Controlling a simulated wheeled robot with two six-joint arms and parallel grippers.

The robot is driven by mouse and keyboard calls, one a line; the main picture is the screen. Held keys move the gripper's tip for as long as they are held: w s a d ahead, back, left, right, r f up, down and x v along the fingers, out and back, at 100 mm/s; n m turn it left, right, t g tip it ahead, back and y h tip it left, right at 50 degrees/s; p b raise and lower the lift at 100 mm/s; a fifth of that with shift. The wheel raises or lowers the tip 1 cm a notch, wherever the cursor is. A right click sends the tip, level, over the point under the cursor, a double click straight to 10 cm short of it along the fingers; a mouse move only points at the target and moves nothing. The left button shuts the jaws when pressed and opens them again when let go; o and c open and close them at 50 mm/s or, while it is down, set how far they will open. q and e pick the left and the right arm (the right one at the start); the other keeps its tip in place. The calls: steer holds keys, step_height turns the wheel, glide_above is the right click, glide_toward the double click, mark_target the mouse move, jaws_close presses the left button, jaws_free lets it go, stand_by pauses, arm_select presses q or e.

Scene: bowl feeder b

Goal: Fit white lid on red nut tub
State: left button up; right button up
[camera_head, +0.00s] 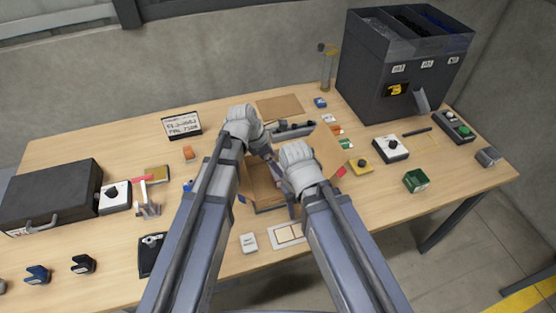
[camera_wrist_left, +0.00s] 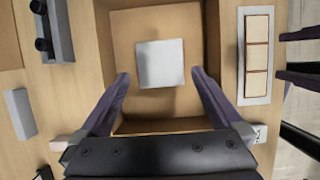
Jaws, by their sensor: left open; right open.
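A flat white square piece (camera_wrist_left: 160,63), which looks like the white lid, lies inside an open cardboard box (camera_wrist_left: 118,45) in the left wrist view. My left gripper (camera_wrist_left: 160,75) is open above the box, with its fingers on either side of the white piece and nothing visibly gripped. In the head view the box (camera_head: 244,190) is partly hidden by my arms. My right gripper (camera_head: 291,196) is open at the box's right side. A small red item (camera_head: 341,171) shows right of the box; I cannot tell whether it is the red nut tub.
A pale panel with three squares (camera_head: 288,233) lies in front of the box. A green tub (camera_head: 416,181), a yellow button box (camera_head: 360,166) and a white dial box (camera_head: 390,148) stand to the right. A black case (camera_head: 52,195) stands at left. Bare table lies at the far left.

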arm_select(q)
steer(key=p+v, duration=0.6)
steer(key=v, duration=0.2)
steer(key=shift+r+p, duration=0.2)
steer(key=shift+p, duration=0.1)
